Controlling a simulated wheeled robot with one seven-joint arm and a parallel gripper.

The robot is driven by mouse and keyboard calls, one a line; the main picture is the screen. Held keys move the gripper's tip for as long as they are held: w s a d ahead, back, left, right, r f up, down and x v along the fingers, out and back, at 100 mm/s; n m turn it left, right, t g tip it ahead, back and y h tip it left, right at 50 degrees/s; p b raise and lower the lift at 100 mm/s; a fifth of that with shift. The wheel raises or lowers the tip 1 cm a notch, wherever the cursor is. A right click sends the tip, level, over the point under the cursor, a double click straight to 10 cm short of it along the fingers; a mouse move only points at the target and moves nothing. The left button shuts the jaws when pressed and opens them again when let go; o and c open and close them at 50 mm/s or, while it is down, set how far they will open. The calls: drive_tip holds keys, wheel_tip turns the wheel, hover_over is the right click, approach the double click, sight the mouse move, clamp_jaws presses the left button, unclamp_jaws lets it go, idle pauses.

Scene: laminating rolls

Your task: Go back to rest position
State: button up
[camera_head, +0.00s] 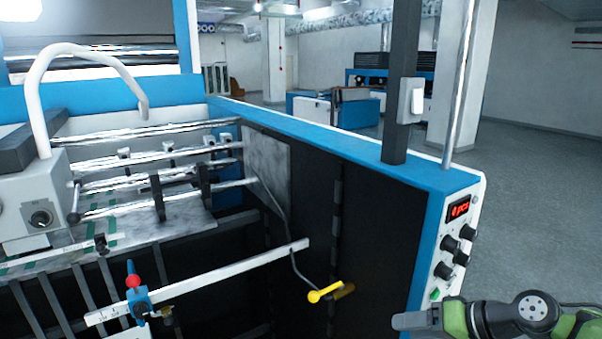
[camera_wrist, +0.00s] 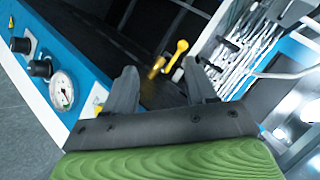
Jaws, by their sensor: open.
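My gripper (camera_head: 412,320) is at the lower right of the head view, beside the control panel end of the machine. In the wrist view its two dark fingers (camera_wrist: 162,85) stand apart with nothing held between them. A yellow lever (camera_head: 325,292) sits on the dark inner wall of the machine, to the left of my gripper. It also shows in the wrist view (camera_wrist: 178,55), beyond and between the fingertips, apart from them.
The blue and white machine frame (camera_head: 345,152) fills the left and middle. Its panel (camera_head: 450,245) has a red display and black knobs close to my gripper. A grey post (camera_head: 400,80) rises from the frame. Grey floor (camera_head: 545,200) at the right is clear.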

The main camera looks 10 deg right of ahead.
drive_tip(key=s+a+n+g+h, duration=0.3)
drive_tip(key=s+a+g+h, duration=0.1)
drive_tip(key=a, duration=0.9)
drive_tip(key=s+a+r+t+h+b, duration=0.1)
drive_tip(key=s+a+h, duration=0.2)
drive_tip(key=s, duration=1)
drive_tip(key=shift+a+t+b, duration=0.3)
drive_tip(key=shift+a+b, duration=0.05)
drive_tip(key=shift+d, duration=0.1)
